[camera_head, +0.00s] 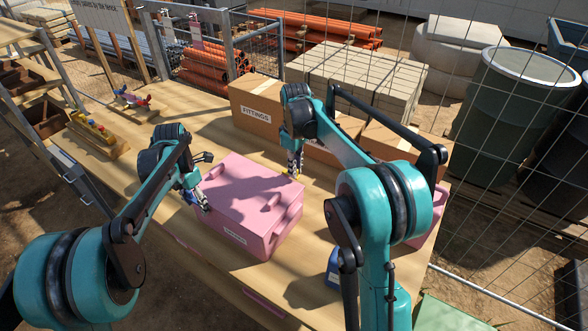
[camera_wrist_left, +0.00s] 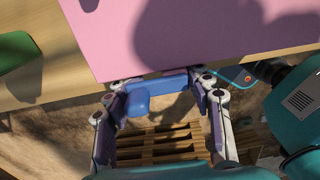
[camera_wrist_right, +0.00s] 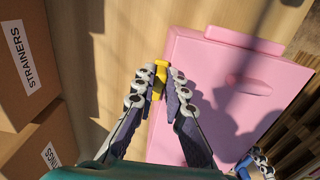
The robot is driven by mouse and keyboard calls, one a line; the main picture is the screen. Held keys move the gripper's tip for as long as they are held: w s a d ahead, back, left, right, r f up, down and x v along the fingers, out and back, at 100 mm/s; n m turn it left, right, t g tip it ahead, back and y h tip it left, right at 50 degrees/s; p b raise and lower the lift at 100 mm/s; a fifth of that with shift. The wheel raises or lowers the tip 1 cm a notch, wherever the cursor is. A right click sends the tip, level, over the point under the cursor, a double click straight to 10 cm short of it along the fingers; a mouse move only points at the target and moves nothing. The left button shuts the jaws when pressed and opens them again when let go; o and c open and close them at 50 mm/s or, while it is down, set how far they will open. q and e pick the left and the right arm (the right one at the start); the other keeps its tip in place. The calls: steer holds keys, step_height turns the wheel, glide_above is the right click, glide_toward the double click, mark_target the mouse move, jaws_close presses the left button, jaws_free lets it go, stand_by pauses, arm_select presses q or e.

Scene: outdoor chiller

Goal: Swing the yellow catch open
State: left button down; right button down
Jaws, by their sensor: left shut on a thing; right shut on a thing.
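A pink box (camera_head: 240,198) with a closed lid sits on the wooden table. The yellow catch (camera_wrist_right: 160,78) is on the box's edge, at the left in the right wrist view. My right gripper (camera_wrist_right: 158,90) is shut on the yellow catch, and its fingers partly hide it. In the head view this gripper (camera_head: 294,172) is at the box's far right corner. My left gripper (camera_wrist_left: 162,88) is shut on a blue catch (camera_wrist_left: 150,85) at the opposite edge of the pink box. In the head view the left gripper (camera_head: 200,200) is at the box's left side.
A wire fence runs behind the table. The table's left middle is clear.

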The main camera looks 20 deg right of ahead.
arm_select(q)
steer(key=shift+a, duration=0.15)
arm_select(e)
steer(key=shift+d+n, duration=0.2)
steer(key=shift+n, duration=0.1)
steer(key=c, duration=1.6)
jaws_free()
steer(key=shift+o, duration=0.2)
steer(key=shift+r, duration=0.2)
step_height(320, 180, up, 12)
steer(key=shift+f, duration=0.2)
